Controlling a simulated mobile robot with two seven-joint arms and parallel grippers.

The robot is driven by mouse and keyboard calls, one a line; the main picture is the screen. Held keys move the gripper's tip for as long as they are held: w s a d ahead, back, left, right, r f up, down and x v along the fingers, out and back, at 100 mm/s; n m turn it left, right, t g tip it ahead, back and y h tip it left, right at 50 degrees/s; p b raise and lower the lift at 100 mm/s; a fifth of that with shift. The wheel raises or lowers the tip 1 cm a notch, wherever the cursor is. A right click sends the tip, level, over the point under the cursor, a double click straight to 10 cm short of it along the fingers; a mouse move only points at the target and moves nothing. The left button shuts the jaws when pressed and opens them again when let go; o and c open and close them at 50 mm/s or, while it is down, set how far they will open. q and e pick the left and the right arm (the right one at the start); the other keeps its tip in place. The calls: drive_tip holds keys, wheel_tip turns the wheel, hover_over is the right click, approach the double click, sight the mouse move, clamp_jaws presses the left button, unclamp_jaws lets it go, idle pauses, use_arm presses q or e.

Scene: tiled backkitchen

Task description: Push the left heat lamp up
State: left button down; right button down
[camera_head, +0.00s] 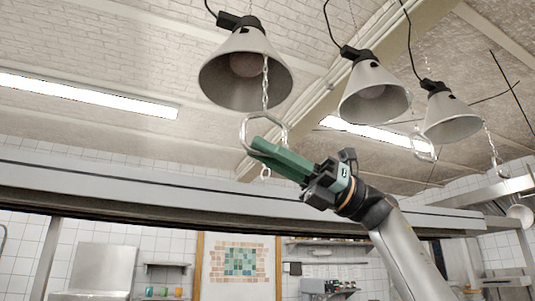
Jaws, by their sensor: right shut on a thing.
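Several grey cone-shaped heat lamps hang from the ceiling. The left heat lamp (245,68) is the nearest and hangs at the upper middle. A chain (265,85) runs down from it to a metal ring handle (244,128). My right gripper (260,150), with green fingers, reaches up from the lower right and is shut on the lower part of this handle, below the lamp. The fingers hide part of the ring's lower bar. My left gripper is not in view.
The middle lamp (374,95) and the right lamp (450,118) hang to the right, with their own chains and a ring handle (423,147). A long grey rail (120,190) crosses below the lamps. Shelves and a tiled wall are behind.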

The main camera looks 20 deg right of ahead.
drive_tip(key=c, duration=0.9)
unclamp_jaws()
drive_tip(key=v, duration=1.2)
drive_tip(key=shift+d+f, duration=0.1)
drive_tip(key=shift+d, duration=0.2)
